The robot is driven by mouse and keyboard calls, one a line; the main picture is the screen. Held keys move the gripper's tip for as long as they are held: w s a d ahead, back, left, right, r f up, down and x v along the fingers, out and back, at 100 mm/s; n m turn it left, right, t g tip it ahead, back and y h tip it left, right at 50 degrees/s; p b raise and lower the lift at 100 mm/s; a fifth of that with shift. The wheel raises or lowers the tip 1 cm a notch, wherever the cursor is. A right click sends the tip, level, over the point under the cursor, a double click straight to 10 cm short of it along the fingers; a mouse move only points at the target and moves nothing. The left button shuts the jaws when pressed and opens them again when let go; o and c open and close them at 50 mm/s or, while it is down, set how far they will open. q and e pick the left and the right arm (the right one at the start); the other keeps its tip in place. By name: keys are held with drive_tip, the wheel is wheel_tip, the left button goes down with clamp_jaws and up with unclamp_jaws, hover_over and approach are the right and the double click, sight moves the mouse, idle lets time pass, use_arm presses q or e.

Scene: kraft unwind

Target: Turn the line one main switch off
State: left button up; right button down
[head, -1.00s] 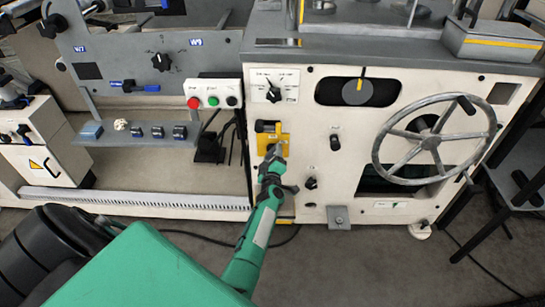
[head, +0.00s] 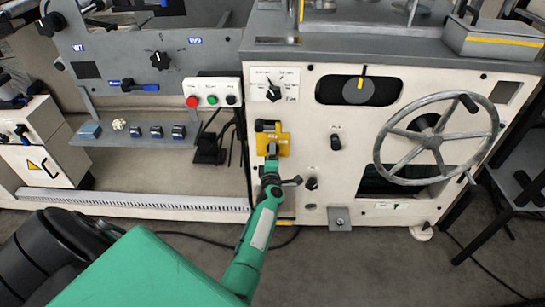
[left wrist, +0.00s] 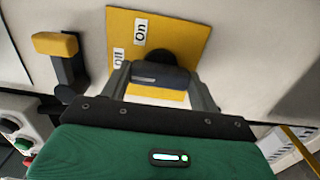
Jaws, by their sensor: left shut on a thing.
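The main switch (left wrist: 160,75) is a dark rotary handle on a yellow plate (left wrist: 180,35). In the left wrist view, the plate carries an "On" label (left wrist: 140,32) and an "Off" label (left wrist: 118,57). The plate also shows in the head view (head: 284,141), on the white machine panel. My left gripper (head: 271,151) reaches it from below, and its fingers are shut on the handle. Which label the handle points to, I cannot tell. My right gripper is out of view.
A dark lever with a yellow end (left wrist: 57,45) sits close beside the plate. A button box (head: 212,92), a selector dial (head: 273,92), a black knob (head: 336,142) and a large handwheel (head: 436,140) are around it. A cable lies on the floor below.

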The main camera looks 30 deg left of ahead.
use_arm(q)
drive_tip(key=shift+f, duration=0.1)
idle(0.3)
drive_tip(key=o, duration=1)
drive_tip(key=shift+s+d, duration=0.1)
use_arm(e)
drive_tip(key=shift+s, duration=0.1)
